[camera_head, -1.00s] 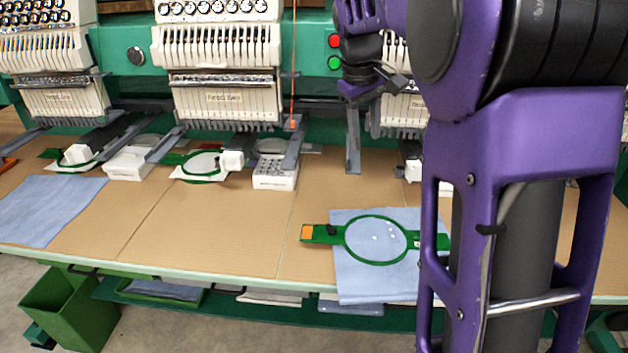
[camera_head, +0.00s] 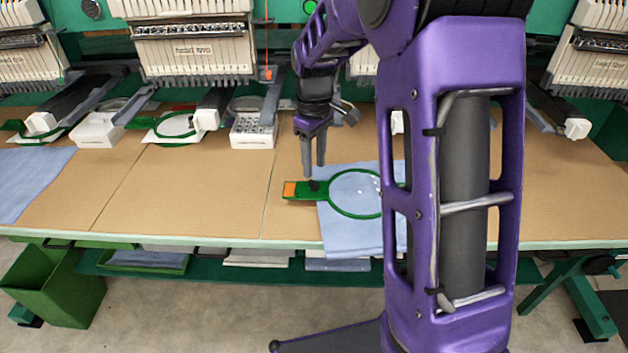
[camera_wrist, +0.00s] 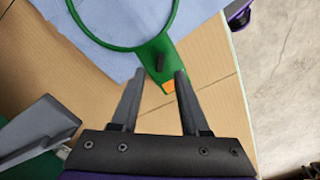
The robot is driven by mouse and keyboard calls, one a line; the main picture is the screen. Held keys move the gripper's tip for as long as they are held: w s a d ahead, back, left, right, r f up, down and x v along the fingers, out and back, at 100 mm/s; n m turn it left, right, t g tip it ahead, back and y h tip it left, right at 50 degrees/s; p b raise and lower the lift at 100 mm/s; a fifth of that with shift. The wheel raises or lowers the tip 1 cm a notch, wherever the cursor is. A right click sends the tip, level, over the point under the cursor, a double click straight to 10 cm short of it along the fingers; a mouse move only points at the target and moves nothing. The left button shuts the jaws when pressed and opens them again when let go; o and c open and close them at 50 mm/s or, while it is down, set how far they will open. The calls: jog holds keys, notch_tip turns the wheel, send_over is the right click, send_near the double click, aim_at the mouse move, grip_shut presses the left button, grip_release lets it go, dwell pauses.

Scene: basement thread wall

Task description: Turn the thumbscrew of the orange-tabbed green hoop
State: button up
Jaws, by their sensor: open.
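The green hoop (camera_head: 332,203) with an orange tab (camera_head: 290,189) lies on a blue cloth (camera_head: 345,240) near the table's front. A dark thumbscrew (camera_head: 314,186) stands on its green arm, between the orange tab and the ring. My gripper (camera_head: 314,172) points down just above the thumbscrew, its jaws apart and empty. In the wrist view the thumbscrew (camera_wrist: 160,61) shows as a dark upright piece beyond the open fingertips (camera_wrist: 159,73), with the orange tab (camera_wrist: 169,86) nearer. The hoop's right end is hidden behind my arm in the head view.
Embroidery machines (camera_head: 195,45) line the back of the table. A white box (camera_head: 254,128) stands left of my gripper, and another small hoop (camera_head: 176,125) lies further left. The cardboard-brown table top (camera_head: 235,190) is clear left of the hoop. A grey machine arm (camera_wrist: 38,130) shows in the wrist view.

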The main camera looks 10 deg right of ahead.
aim_at(314, 182)
jog(key=shift+f+b, duration=0.3)
jog(key=shift+f, duration=2.1)
grip_shut()
